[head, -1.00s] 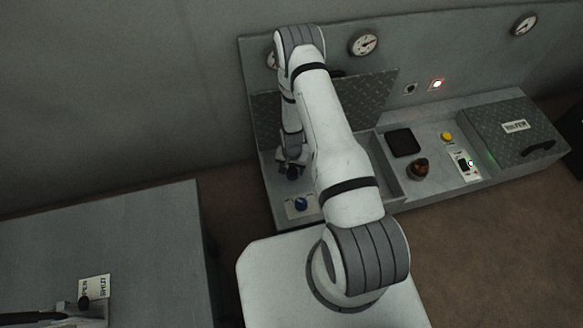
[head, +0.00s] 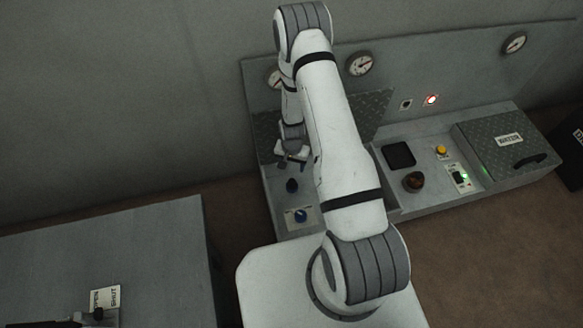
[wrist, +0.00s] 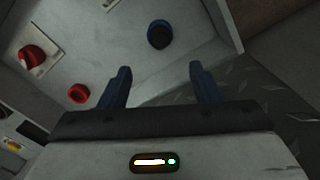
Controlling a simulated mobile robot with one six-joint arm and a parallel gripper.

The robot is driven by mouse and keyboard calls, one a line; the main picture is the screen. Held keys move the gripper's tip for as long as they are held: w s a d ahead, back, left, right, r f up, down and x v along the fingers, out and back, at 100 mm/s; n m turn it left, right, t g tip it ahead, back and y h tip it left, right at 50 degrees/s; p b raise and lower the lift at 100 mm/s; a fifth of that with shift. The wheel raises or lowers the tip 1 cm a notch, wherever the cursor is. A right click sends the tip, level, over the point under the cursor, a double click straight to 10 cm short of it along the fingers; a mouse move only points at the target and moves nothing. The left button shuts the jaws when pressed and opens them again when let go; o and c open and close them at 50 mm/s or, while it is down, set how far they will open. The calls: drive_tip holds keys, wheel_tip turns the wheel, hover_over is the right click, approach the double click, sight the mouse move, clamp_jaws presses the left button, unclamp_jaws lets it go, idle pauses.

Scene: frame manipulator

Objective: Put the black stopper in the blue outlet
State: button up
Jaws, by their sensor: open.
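The black stopper (wrist: 161,33) shows in the wrist view as a dark round top with a blue rim around it. The blue rim looks like the blue outlet (wrist: 158,46), with the stopper standing in it; how deep it sits I cannot tell. In the head view the stopper (head: 292,185) stands upright on the panel, and the outlet's rim is too small to make out. My gripper (head: 290,160) is above and behind the stopper, apart from it. In the wrist view its two blue fingers (wrist: 160,88) are spread with nothing between them.
A blue knob (head: 302,216) on a white plate is in front of the stopper. The wrist view shows a red ring outlet (wrist: 78,94) and a red knob (wrist: 33,56). A treadplate panel (head: 368,115) stands behind. A lidded box (head: 497,150) is at the right.

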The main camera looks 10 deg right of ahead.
wheel_tip(320, 180, up, 27)
drive_tip(key=s+n, duration=0.2)
drive_tip(key=n, duration=0.1)
drive_tip(key=s+r+n+t, duration=0.1)
drive_tip(key=s+r+n, duration=0.2)
drive_tip(key=s+r, duration=1.4)
drive_tip(key=shift+s+a+r, duration=0.15)
drive_tip(key=shift+s+r, duration=0.2)
drive_tip(key=shift+s, duration=0.3)
wheel_tip(320, 180, up, 31)
drive_tip(key=t+p, duration=0.1)
drive_tip(key=p, duration=2.7)
drive_tip(key=shift+s+t, duration=0.2)
drive_tip(key=shift+t, duration=0.1)
drive_tip(key=shift+f, duration=0.15)
drive_tip(key=shift+c, duration=0.5)
